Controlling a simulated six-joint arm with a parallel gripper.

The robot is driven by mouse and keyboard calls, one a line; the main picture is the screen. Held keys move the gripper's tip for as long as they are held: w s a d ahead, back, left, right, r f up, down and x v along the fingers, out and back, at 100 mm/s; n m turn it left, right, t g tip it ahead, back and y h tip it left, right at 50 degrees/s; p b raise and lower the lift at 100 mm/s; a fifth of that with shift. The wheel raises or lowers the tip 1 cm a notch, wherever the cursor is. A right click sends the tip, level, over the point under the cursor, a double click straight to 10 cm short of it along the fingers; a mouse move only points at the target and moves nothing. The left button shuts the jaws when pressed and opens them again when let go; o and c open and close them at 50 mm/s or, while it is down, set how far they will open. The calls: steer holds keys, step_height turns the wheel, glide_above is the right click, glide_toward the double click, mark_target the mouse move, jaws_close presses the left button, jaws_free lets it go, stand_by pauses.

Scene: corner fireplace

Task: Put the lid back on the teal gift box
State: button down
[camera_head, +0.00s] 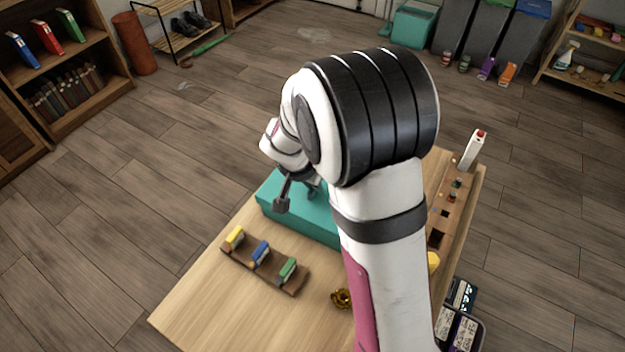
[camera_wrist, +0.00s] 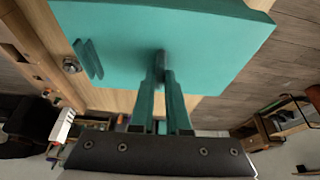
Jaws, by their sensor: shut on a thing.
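The teal gift box (camera_head: 312,226) sits near the back of the wooden table, partly hidden behind my arm. In the wrist view a flat teal lid (camera_wrist: 220,48) fills the upper middle. My gripper (camera_head: 299,193) is over the teal box; in the wrist view its fingers (camera_wrist: 160,82) are shut on a small knob (camera_wrist: 158,62) on the lid. I cannot tell whether the lid rests on the box or hangs just above it, because my arm hides part of the rim.
A wooden rack (camera_head: 265,267) with yellow, blue and green pieces stands in front of the box. A small gold object (camera_head: 341,298) lies beside my arm. The table's front left is clear.

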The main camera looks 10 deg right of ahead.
steer(key=shift+f, duration=0.4)
steer(key=c, duration=0.8)
jaws_free()
steer(key=v, duration=1.5)
steer(key=shift+s+a+r, duration=0.1)
steer(key=shift+a+r, duration=0.05)
steer(key=shift+r, duration=0.25)
